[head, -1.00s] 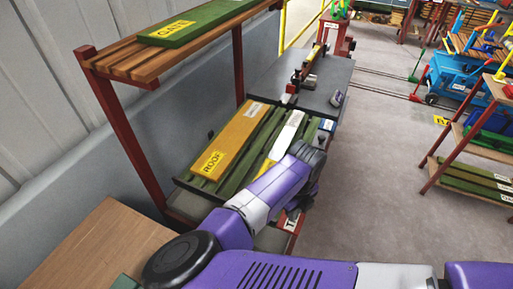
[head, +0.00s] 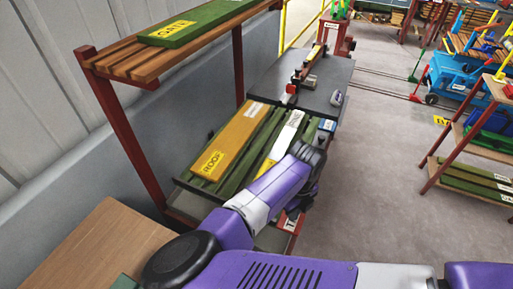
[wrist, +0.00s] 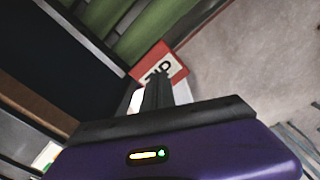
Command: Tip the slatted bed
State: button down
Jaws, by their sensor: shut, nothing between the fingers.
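The slatted bed (head: 233,178) has green slats and lies level on the bench, below the upper rack. A yellow board marked ROOF (head: 225,145) and a pale board (head: 287,138) lie on it. In the wrist view, green slats (wrist: 140,35) show at the top, with a red plate lettered TIP (wrist: 163,66) at their near end. My gripper (wrist: 157,80) is shut and empty, its fingertips over the lower part of that plate. I cannot tell whether they touch it. In the head view my arm hides part of the bed's right side and most of the plate.
A slatted wooden rack (head: 165,60) on red posts holds a green GATE board (head: 185,25) above the bed. A grey bench top (head: 325,85) carries a red fitting behind it. A shelf (head: 470,150) stands at the right. The floor (head: 380,170) between is clear.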

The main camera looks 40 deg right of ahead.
jog(key=shift+f, duration=0.15)
dwell(0.3)
jog(key=shift+f+b, duration=2.65)
jog(key=shift+f, duration=0.85)
jog(key=shift+r+p, duration=4.05)
jog(key=shift+r, duration=1.05)
